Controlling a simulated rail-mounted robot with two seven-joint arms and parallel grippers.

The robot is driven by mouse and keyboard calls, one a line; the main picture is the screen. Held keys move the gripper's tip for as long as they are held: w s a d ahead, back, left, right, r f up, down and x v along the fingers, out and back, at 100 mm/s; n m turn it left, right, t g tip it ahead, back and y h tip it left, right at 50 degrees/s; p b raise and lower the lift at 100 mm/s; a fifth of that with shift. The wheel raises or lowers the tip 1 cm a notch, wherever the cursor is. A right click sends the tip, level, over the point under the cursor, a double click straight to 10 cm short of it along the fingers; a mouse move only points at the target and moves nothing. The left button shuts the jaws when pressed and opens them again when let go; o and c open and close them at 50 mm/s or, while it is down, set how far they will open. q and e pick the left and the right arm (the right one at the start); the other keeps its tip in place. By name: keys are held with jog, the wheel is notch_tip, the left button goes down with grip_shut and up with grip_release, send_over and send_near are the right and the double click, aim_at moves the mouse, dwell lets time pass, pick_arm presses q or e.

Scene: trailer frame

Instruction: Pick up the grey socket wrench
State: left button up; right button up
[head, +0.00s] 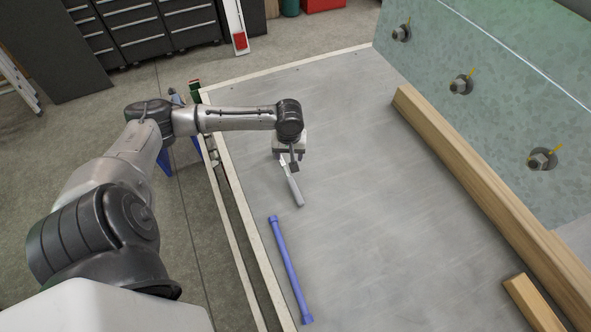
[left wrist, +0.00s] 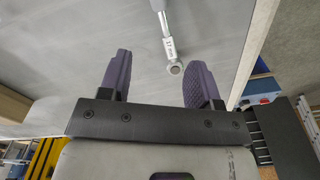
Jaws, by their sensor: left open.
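The grey socket wrench (head: 296,192) lies on the grey metal table, its far end partly hidden under my left gripper (head: 289,157) in the head view. In the left wrist view its round head and marked neck (left wrist: 169,46) show between the two dark fingers, nearer the right one. My left gripper (left wrist: 155,68) is open, with its fingers apart on either side of the wrench head. No contact with the wrench shows, and I cannot tell the exact height of the fingers above the table. My right gripper is in neither view.
A blue bar (head: 289,268) lies on the table (head: 340,130) nearer to me. A long wooden beam (head: 480,185) and a greenish metal panel (head: 500,90) with bolts stand at the right. A short wooden block (head: 531,302) lies lower right. The middle of the table is clear.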

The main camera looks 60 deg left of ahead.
pick_arm(q)
jog(key=n, duration=0.2)
jog(key=n+b, duration=0.3)
send_over(290, 178)
notch_tip(290, 178, down, 9)
jog(key=shift+d+r, duration=0.1)
jog(key=shift+r, duration=0.05)
notch_tip(290, 178, down, 5)
jog(key=shift+r+b, duration=0.1)
jog(key=shift+b, duration=0.8)
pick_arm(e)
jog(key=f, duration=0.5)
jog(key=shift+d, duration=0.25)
pick_arm(q)
jog(key=shift+f, duration=0.25)
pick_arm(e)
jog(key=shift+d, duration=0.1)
pick_arm(q)
jog(key=shift+c, duration=0.2)
jog(key=shift+r, duration=0.1)
grip_shut()
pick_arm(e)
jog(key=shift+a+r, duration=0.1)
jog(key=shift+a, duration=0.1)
